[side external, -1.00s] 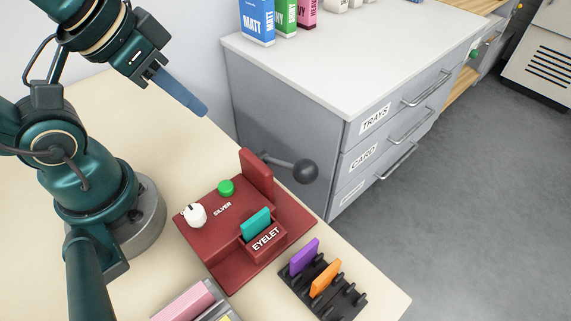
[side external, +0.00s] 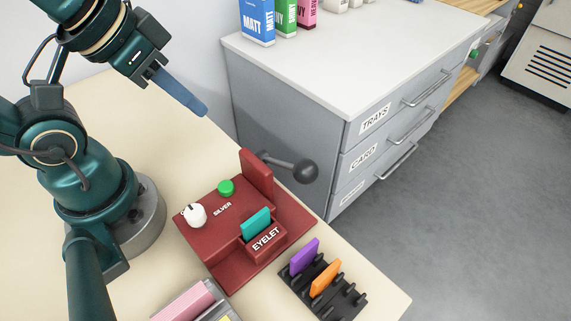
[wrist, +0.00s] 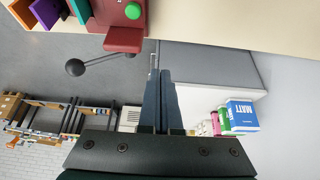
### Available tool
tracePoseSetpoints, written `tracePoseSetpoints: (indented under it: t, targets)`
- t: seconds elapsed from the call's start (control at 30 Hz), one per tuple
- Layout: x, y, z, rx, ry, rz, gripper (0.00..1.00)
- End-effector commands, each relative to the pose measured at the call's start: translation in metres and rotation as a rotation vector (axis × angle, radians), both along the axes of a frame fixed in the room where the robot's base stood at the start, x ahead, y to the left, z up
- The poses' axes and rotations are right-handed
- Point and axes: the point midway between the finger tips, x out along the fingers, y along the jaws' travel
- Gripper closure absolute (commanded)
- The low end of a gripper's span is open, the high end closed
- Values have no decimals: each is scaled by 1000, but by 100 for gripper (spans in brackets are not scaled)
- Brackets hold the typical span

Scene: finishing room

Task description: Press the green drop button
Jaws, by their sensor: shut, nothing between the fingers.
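The green button (side external: 226,187) sits on top of a dark red machine (side external: 222,240), between a white knob (side external: 194,215) and the upright red block that carries the lever. It also shows in the wrist view (wrist: 133,11) at the top. The word SILVER is beside the knob. A teal card (side external: 256,224) stands in the machine's slot marked EYELET. My gripper (side external: 203,110) is shut and empty, raised up and to the left of the machine, apart from the button. Its two fingers (wrist: 161,78) lie together in the wrist view.
A dark ball-ended lever (side external: 305,171) sticks out from the machine toward the drawer cabinet (side external: 390,130). A black rack (side external: 340,300) holds a purple card (side external: 304,257) and an orange card (side external: 325,278). A pink block (side external: 183,301) lies at the front edge.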

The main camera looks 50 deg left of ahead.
Motion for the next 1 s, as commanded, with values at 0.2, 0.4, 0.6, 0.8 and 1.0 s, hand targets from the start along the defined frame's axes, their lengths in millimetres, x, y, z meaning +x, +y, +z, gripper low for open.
tracePoseSetpoints:
  t: [0.2,0.4,0.6,0.8,1.0]
  targets:
    - [-7,-4,-1,-9,39,-21,100]
    - [-24,-25,-3,-139,287,-36,100]
    - [-28,-43,0,-325,552,-7,100]
    - [-18,-53,6,-529,755,39,100]
    - [-2,-50,6,-687,875,107,100]
